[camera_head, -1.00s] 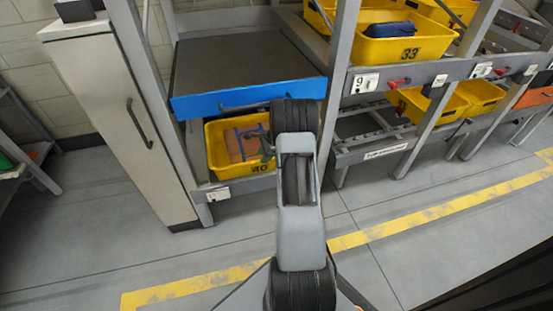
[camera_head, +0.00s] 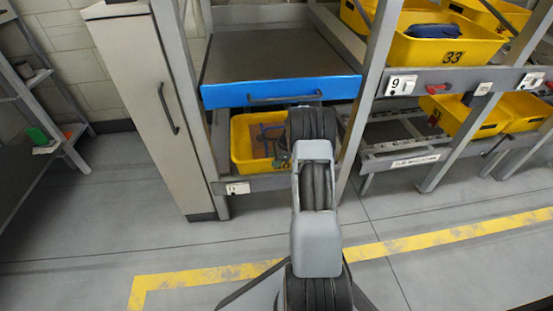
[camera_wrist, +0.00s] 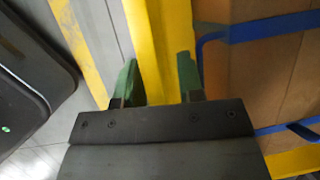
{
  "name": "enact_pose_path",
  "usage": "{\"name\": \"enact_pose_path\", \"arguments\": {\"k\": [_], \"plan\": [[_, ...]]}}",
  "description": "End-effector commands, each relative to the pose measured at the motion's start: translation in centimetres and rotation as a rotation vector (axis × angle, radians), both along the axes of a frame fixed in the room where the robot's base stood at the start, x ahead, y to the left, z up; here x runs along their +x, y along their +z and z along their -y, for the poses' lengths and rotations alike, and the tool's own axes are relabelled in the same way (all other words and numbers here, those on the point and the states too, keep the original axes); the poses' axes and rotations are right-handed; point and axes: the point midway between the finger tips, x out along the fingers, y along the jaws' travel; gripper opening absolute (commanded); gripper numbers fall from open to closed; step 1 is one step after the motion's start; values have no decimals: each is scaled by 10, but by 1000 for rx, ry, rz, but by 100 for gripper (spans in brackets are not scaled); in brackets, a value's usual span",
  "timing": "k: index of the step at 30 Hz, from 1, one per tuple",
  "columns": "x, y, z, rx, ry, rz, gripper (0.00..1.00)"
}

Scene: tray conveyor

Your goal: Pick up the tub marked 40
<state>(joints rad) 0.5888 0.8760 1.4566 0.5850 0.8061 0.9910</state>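The yellow tub (camera_head: 241,148) sits on the low shelf under the blue-fronted drawer in the head view. My arm covers its right part and most of its front number. Brown boxes with blue straps lie inside it. In the wrist view, my gripper (camera_wrist: 158,82) is open, with two green fingers apart. The tub's yellow wall (camera_wrist: 168,45) runs between the fingers, one on each side in the picture. I cannot tell whether the fingers touch it. The brown contents (camera_wrist: 255,75) and blue strap show to the right.
The blue drawer front (camera_head: 280,92) juts out just above the tub. A grey cabinet (camera_head: 150,110) stands to the left and a rack post to the right. Another yellow tub marked 33 (camera_head: 420,52) is on the upper right rack. The floor in front is clear.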

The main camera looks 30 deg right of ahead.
Motion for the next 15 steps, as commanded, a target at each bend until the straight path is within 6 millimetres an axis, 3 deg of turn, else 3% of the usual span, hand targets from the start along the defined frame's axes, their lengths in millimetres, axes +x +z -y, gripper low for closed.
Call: {"name": "enact_pose_path", "arguments": {"k": [11, 15], "plan": [[0, 0, 0, 0, 0, 0, 0], [0, 0, 0, 0, 0, 0, 0]]}}
